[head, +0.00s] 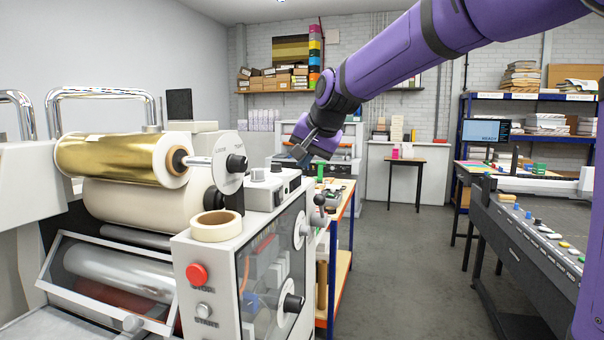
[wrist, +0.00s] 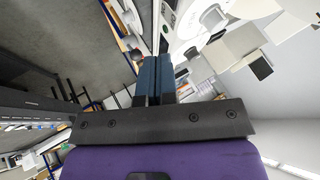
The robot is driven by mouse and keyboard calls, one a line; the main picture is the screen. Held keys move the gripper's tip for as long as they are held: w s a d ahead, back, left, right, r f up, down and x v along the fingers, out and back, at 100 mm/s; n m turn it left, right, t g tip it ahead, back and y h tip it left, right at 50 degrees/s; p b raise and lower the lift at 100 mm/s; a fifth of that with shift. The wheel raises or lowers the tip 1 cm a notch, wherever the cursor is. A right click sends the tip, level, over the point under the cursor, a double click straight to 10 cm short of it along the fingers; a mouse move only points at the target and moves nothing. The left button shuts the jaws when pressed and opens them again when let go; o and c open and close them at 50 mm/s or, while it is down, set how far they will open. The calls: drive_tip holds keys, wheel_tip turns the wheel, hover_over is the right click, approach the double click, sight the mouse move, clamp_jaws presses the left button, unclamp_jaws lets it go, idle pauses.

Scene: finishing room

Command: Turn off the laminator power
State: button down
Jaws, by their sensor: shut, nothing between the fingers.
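The laminator (head: 210,255) stands at the left in the head view, with a gold foil roll (head: 105,158) and a white roll (head: 135,205) on it. Its front end panel carries a red STOP button (head: 197,274) and a grey START button (head: 204,311). A small control box (head: 268,190) with knobs sits on top of the end housing. My gripper (head: 300,153) is in the air above and just behind the control box, touching nothing that I can see. In the wrist view its fingers (wrist: 153,78) are together and empty.
A tape roll (head: 217,225) lies on top of the laminator housing. A lever with a dark ball knob (head: 319,200) projects at its right side. A wooden bench (head: 340,245) stands behind. A long machine with coloured buttons (head: 540,235) is at the right. The floor (head: 400,280) between is clear.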

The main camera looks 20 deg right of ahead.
drive_tip(key=shift+s+r, duration=0.25)
drive_tip(key=shift+r, duration=0.25)
drive_tip(key=shift+s+r, duration=0.25)
drive_tip(key=shift+r, duration=0.25)
drive_tip(key=s+d+f+n, duration=0.2)
drive_tip(key=s+f, duration=0.2)
drive_tip(key=s, duration=0.7)
drive_tip(key=s+d+f+n+g+h, duration=0.1)
drive_tip(key=s+d+f+n, duration=0.1)
drive_tip(key=s, duration=0.9)
drive_tip(key=s+d+f+n+g+h, duration=0.1)
drive_tip(key=s+d+f, duration=0.2)
drive_tip(key=s, duration=0.8)
wheel_tip(320, 180, down, 3)
drive_tip(key=shift+r+n, duration=0.15)
drive_tip(key=shift+n, duration=0.25)
